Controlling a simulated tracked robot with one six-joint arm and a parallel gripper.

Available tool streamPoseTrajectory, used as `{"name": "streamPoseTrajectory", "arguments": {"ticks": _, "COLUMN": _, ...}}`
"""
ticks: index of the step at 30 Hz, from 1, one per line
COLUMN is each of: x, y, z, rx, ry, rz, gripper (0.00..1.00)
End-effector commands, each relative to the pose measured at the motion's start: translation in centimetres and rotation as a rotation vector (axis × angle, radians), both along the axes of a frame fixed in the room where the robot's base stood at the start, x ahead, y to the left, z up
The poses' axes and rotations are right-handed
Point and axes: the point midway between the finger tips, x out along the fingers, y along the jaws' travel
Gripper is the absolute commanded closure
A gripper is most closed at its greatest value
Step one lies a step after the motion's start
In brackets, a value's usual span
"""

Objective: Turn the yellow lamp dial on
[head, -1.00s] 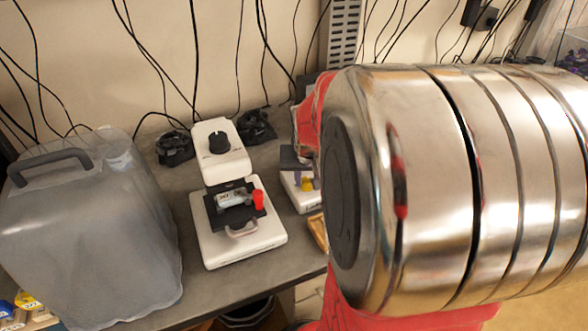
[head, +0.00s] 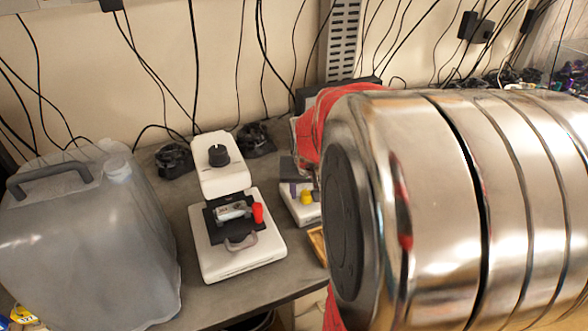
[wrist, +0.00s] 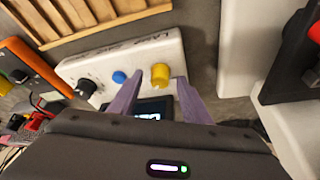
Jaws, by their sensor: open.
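The yellow lamp dial (wrist: 160,74) sits on a white control box (wrist: 150,47) in the wrist view. My gripper (wrist: 158,83) is open, with its two purple fingers pointing at the dial, one on each side of it. A gap shows between the dial and each finger; whether either touches is not clear. The dial (head: 306,197) also shows small in the head view, with the box partly hidden behind my arm. The box also carries a blue button (wrist: 119,76), a black knob (wrist: 86,86) and a small screen partly hidden by my gripper.
A white microscope-like device (head: 240,262) with a black top knob and a red knob stands left of the box in the head view. A large translucent jug (head: 90,240) stands further left. An orange-framed thing (wrist: 35,62) lies beside the box in the wrist view.

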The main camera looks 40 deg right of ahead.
Motion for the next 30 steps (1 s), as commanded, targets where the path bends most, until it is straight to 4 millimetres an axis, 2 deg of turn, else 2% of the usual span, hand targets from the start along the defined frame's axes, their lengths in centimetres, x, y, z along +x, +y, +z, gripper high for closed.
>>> {"name": "streamPoseTrajectory", "arguments": {"ticks": 8, "x": -0.9, "y": 0.8, "z": 3.1, "rx": -0.003, "ry": -0.005, "rz": 0.000, "gripper": 0.56}}
{"name": "streamPoseTrajectory", "arguments": {"ticks": 24, "x": -3.3, "y": 2.9, "z": 10.8, "rx": -0.002, "ry": -0.004, "rz": 0.000, "gripper": 0.56}}
{"name": "streamPoseTrajectory", "arguments": {"ticks": 30, "x": -3.8, "y": 3.2, "z": 12.0, "rx": 0.001, "ry": -0.001, "rz": 0.000, "gripper": 0.56}}
